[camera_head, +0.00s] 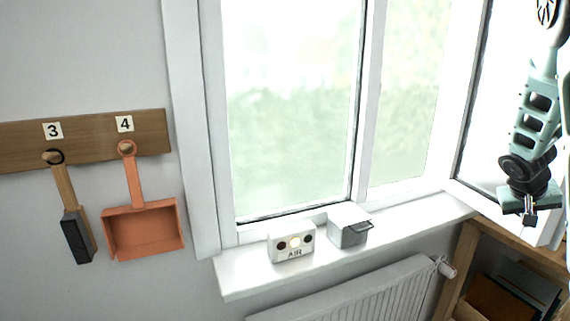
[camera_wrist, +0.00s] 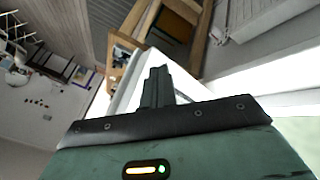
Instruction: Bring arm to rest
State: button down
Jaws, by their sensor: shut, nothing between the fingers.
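My gripper (camera_head: 529,218) hangs at the right of the head view, pointing down at the end of my pale green arm. It is in front of the right end of the window and the open window pane. In the wrist view its dark fingers (camera_wrist: 156,88) are together, with nothing visible between them. The gripper appears apart from the things around it, though its exact distance from the window frame is hard to tell.
A white AIR box (camera_head: 292,243) and a grey box with a handle (camera_head: 349,229) stand on the windowsill (camera_head: 240,280). A radiator (camera_head: 360,292) is below. A wooden shelf (camera_head: 463,262) is at lower right. A brush (camera_head: 76,235) and orange dustpan (camera_head: 145,230) hang left.

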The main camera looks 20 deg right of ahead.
jog(key=w+a+n+t+y, duration=0.1)
jog(key=w+a+n+y, duration=0.25)
jog(key=a, duration=1.35)
jog(key=w+a+n+t+y, duration=0.15)
jog(key=w+a+n, duration=0.3)
jog(key=a, duration=1.35)
jog(key=s+a+n+g+y, duration=0.2)
jog(key=s+a+n, duration=0.6)
jog(key=s+a, duration=1.1)
jog(key=a+g, duration=0.1)
jog(key=a, duration=0.3)
jog(key=shift+s+y, duration=0.25)
jog(key=shift+y, duration=0.05)
